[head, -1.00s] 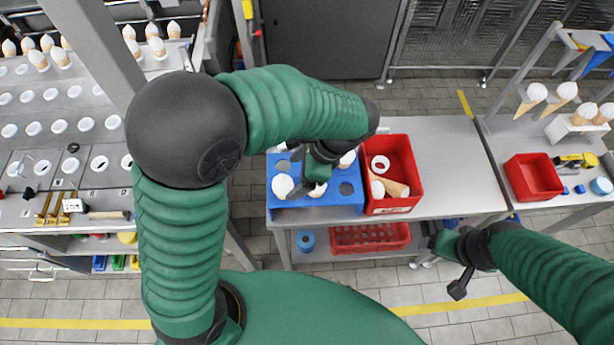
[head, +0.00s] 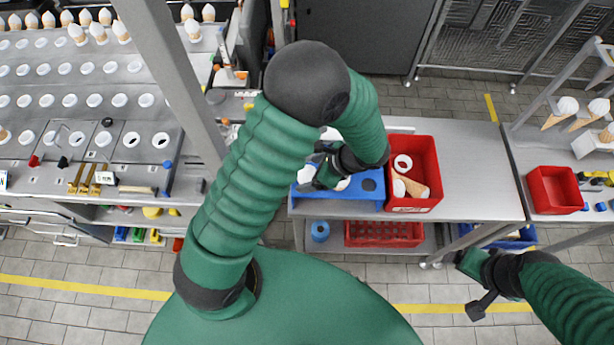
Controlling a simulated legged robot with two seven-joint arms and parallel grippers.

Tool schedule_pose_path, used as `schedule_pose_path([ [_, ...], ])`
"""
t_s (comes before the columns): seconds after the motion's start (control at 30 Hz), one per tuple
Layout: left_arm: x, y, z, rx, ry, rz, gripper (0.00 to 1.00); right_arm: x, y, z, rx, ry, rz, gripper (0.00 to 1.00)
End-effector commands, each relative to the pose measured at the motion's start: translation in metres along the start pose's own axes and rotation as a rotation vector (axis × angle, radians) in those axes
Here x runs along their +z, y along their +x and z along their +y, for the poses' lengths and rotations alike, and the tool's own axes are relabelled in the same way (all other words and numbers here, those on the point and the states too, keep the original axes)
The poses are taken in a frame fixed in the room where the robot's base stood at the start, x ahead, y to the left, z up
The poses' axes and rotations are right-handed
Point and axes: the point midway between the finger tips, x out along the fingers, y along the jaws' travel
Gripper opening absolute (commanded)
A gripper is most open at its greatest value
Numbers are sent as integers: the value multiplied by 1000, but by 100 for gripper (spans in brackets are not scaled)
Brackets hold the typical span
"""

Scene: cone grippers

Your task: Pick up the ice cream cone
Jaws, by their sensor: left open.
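A blue rack (head: 338,206) with round holes stands on the grey table and holds ice cream cones. One white ice cream top (head: 306,175) shows at the rack's left, and another (head: 343,184) beside my gripper. My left gripper (head: 322,178) is open, low over the rack between these tops; my forearm hides the rack's back part and whether the fingers touch a cone. A cone (head: 415,188) lies in the red bin right of the rack, with more white there. My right gripper (head: 477,306) hangs low at the lower right, away from the cones; its jaw gap is unclear.
The red bin (head: 427,150) stands close against the rack's right side. The table (head: 480,180) is bare right of it. A smaller red bin (head: 553,190) and several cones sit on the right bench. A left counter has holes and rows of cones. A post stands left of the rack.

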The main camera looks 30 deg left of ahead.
Motion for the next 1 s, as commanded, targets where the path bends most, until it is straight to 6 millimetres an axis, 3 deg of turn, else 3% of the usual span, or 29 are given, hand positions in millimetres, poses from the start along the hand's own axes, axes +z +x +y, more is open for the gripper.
schedule_pose_path([
  [0.2, -4, 30, 1, 2, 1, -2, 80, -2, -9, 0, 0, 0, 0, 81],
  [0.4, -4, 32, 1, 0, 0, 0, 80, -2, -8, 0, 0, 0, 0, 81],
  [0.73, -4, 32, 1, 0, 0, -1, 38, -2, -8, 0, 0, 0, 0, 81],
  [1.0, -3, 31, 0, 0, -1, -2, 35, -2, -8, 0, 0, 0, 0, 81],
])
